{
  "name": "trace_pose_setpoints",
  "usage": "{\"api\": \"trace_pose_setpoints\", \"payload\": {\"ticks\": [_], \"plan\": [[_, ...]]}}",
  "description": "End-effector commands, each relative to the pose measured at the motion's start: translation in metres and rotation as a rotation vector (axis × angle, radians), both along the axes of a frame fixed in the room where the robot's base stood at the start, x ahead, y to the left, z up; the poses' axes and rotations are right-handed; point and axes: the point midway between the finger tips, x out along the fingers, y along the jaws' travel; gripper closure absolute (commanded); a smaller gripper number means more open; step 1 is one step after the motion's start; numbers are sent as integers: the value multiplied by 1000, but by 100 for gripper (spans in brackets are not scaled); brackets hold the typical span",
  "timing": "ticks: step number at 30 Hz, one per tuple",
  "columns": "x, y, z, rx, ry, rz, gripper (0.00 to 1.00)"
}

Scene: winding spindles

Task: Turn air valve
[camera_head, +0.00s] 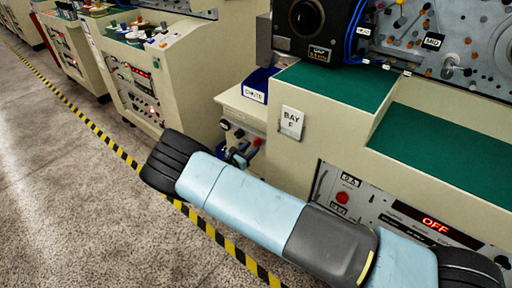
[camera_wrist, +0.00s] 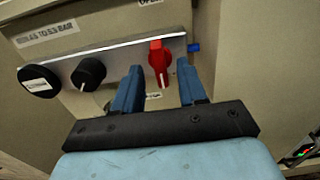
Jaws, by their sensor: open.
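The air valve has a red handle (camera_wrist: 159,60) on a pale metal strip (camera_wrist: 110,56), seen in the wrist view. The handle stands roughly upright, below a partly cut-off label that seems to read OPEN (camera_wrist: 150,2). My gripper (camera_wrist: 161,76) is open, with one blue finger on each side of the handle. A gap shows between the handle and each finger; whether the fingers reach to its depth is hard to tell. In the head view my gripper (camera_head: 241,155) is at the small panel beside the BAY F sign, and the red handle is small there (camera_head: 257,142).
A blue fitting (camera_wrist: 194,47) is at the strip's right end. A blue CHUTE bin (camera_head: 258,86) is above the panel. Beige cabinet walls (camera_head: 240,182) enclose it.

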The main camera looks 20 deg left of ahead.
Motion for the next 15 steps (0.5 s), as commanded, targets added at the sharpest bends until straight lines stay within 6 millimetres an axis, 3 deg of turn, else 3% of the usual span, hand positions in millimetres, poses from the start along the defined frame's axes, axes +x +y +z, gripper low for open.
{"api": "trace_pose_setpoints", "payload": {"ticks": [6, 15], "plan": [[19, -8, 0, 0, 0, -1, 58], [23, -9, 0, 0, 0, 0, 58]]}}
